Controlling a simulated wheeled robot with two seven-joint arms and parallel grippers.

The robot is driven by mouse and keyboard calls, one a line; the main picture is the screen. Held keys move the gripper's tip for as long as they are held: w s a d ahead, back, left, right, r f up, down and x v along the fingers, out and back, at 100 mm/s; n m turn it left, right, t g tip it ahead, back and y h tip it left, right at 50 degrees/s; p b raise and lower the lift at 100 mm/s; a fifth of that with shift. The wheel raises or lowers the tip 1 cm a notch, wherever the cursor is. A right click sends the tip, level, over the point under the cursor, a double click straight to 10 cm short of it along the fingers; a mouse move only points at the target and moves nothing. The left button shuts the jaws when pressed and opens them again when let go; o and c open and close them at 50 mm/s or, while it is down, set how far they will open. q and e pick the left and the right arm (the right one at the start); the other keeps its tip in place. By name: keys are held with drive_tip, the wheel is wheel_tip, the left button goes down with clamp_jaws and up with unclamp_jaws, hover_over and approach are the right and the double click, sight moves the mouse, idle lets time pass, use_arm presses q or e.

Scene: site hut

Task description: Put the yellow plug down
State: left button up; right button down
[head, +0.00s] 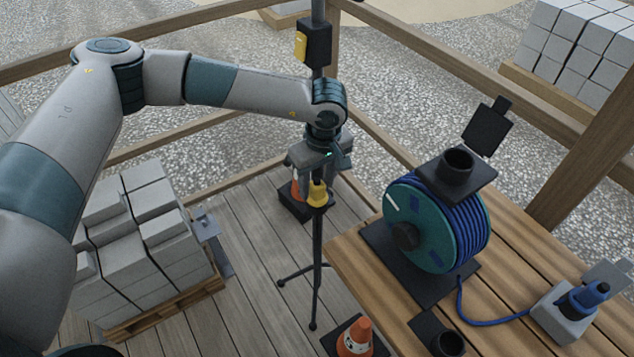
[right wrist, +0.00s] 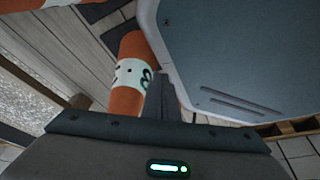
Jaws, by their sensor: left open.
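The yellow plug (head: 317,194) is upright at a small dark holder on the black tripod stand (head: 317,245). My left gripper (head: 318,176) points down directly over the plug, its jaws open near the plug's top. The fingers partly hide the plug's upper end, and I cannot tell whether they touch it. My right gripper (right wrist: 165,95) shows only in the right wrist view, its dark fingers together at the middle with nothing visible between them.
A wooden table (head: 385,325) at right carries a cable reel (head: 425,225), a black cup (head: 447,343) and a blue plug (head: 590,293) on a grey block. Grey blocks (head: 140,240) are stacked on a pallet at left. An orange cone (head: 355,338) stands beside the table.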

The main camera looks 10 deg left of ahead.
use_arm(q)
drive_tip(key=r, duration=0.3)
drive_tip(key=r+p, duration=0.1)
drive_tip(key=r, duration=0.2)
drive_tip(key=d+r, duration=0.1)
drive_tip(key=r, duration=0.2)
drive_tip(key=shift+s+r+p, duration=0.3)
drive_tip(key=shift+s+p, duration=0.1)
drive_tip(key=shift+r, duration=0.8)
use_arm(e)
drive_tip(key=s+d+g, duration=0.2)
drive_tip(key=s+d, duration=0.1)
drive_tip(key=s, duration=0.5)
drive_tip(key=shift+s+d+f+h, duration=0.3)
drive_tip(key=shift+s+d+h, duration=0.05)
drive_tip(key=shift+d+h, duration=0.05)
